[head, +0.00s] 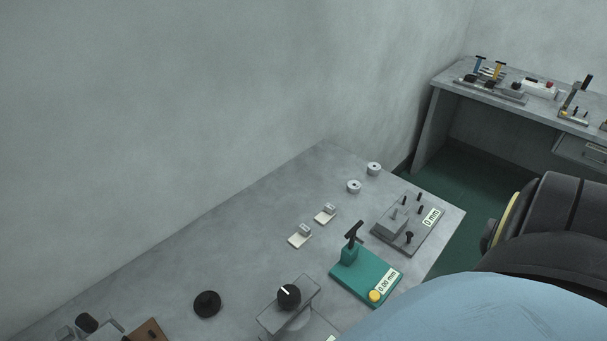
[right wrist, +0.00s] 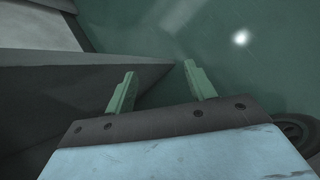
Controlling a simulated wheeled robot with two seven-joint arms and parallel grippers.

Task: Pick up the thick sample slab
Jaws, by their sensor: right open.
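Two small grey blocks that look like sample slabs stand on pale holders on the grey table: a nearer slab (head: 304,229) on a nearer holder (head: 297,241), and a farther slab (head: 329,208) on a farther holder (head: 321,219). I cannot tell for sure which is the thick one. My right gripper (right wrist: 160,70) is open and empty, pointing down over green floor beside a grey table edge. In the head view my right arm fills the lower right, and its fingers do not show. My left gripper is in neither view.
On the table (head: 240,240) are a green gauge (head: 365,276) reading 0.00 mm, a grey fixture (head: 405,228) marked 0 mm, two pale round pieces (head: 353,187), a black knob (head: 207,304) and a grey device with a dial (head: 289,297). A second bench (head: 440,85) stands at the back right.

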